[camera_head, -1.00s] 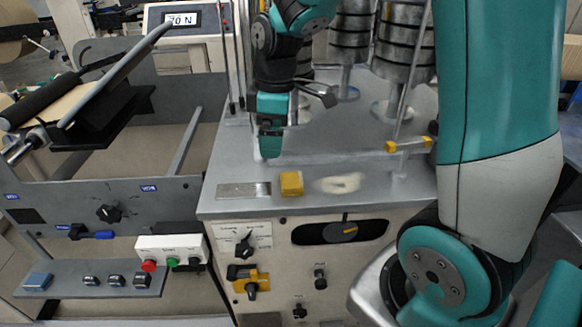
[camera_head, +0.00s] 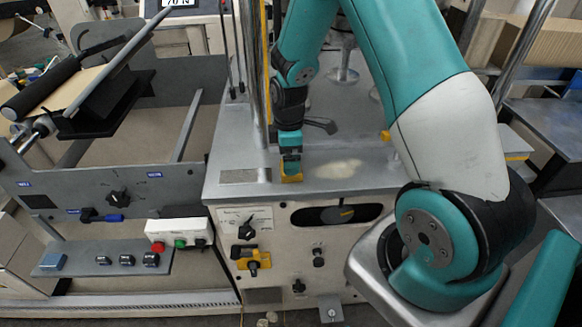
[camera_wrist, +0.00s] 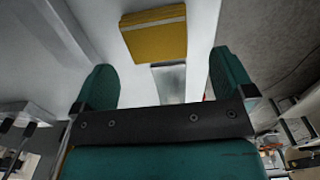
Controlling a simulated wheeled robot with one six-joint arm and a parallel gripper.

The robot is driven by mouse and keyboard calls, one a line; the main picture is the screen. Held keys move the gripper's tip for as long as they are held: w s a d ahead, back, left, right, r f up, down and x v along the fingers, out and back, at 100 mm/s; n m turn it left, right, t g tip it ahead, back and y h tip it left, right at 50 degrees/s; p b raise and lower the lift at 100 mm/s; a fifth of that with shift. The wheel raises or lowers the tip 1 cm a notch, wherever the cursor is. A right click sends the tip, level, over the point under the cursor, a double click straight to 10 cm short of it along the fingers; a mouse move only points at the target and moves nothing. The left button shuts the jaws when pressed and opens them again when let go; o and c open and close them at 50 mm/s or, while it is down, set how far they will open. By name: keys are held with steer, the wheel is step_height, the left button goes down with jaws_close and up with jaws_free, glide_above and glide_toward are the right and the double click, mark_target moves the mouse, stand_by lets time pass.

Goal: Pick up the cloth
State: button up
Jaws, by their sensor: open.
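The cloth (camera_head: 293,179) looks like a folded yellow pad lying on the grey machine top near its front edge. My gripper (camera_head: 290,163) points down just over it and covers part of it in the head view. In the wrist view the cloth (camera_wrist: 154,34) lies beyond the fingertips, roughly centred between them. My gripper (camera_wrist: 164,75) is open with nothing between its fingers. Whether the fingertips touch the surface cannot be told.
A pale patch (camera_head: 338,168) marks the machine top just right of the cloth. A flat metal plate (camera_head: 245,175) lies to its left. An upright post (camera_head: 260,75) with a yellow strip stands close behind my gripper. Knobs (camera_head: 247,229) line the front panel below.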

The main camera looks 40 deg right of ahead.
steer(key=shift+d+f+p, duration=0.15)
steer(key=shift+f+p, duration=0.35)
steer(key=shift+f, duration=0.75)
steer(key=shift+d+f+p, duration=0.15)
steer(key=shift+f+p, duration=0.35)
steer(key=shift+f, duration=0.7)
steer(key=c, duration=0.9)
